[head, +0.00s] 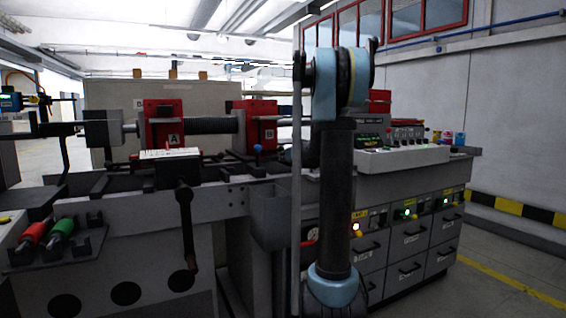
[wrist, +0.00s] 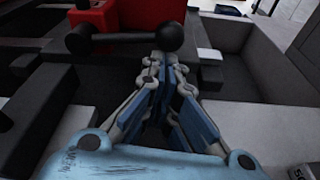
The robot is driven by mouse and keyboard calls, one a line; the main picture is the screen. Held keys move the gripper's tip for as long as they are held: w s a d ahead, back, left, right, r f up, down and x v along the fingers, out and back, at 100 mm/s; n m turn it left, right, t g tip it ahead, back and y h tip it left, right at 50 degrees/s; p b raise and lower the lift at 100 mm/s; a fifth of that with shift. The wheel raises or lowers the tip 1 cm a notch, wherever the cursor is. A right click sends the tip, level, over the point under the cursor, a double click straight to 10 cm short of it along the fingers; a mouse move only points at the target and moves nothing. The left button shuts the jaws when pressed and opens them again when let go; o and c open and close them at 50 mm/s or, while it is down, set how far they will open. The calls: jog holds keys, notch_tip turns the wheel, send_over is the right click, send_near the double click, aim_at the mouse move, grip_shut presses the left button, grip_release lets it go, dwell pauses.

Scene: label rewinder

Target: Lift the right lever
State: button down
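In the wrist view a black lever (wrist: 124,38) with a round knob at each end lies across in front of a red block. Its right knob (wrist: 170,37) is just beyond my fingertips. My gripper (wrist: 168,66) points at this knob, with its blue-padded fingers drawn together at the tips. I see nothing held between them. I cannot tell for sure whether the tips touch the knob. In the head view my arm hides the gripper and much of the area right of the red block marked B (head: 258,128).
A red block marked A (head: 165,126) stands left on the machine, with a hanging crank (head: 185,215) below. A control panel (head: 405,158) is at the right. In the wrist view, an open grey trough (wrist: 250,70) lies right of the fingers and dark bars (wrist: 40,100) lie left.

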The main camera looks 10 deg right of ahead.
aim_at(280, 147)
jog(key=r+n, duration=0.1)
jog(key=r+n+h, duration=0.1)
jog(key=r+n, duration=0.2)
jog(key=shift+a+r+n+t+h, duration=0.25)
jog(key=shift+r+n+t+h, duration=0.15)
jog(key=shift+s+a+r+n+t+h, duration=0.2)
jog(key=shift+a+r+n, duration=0.25)
jog(key=shift+r+n, duration=0.3)
jog(key=shift+s+a+r+n+t+h, duration=0.2)
jog(key=shift+a+r+n, duration=0.25)
jog(key=shift+n, duration=0.55)
jog(key=shift+s+a+r+n+t+h, duration=0.1)
jog(key=shift+a+r+n+h, duration=0.25)
jog(key=shift+r+n, duration=0.45)
jog(key=shift+f, duration=0.15)
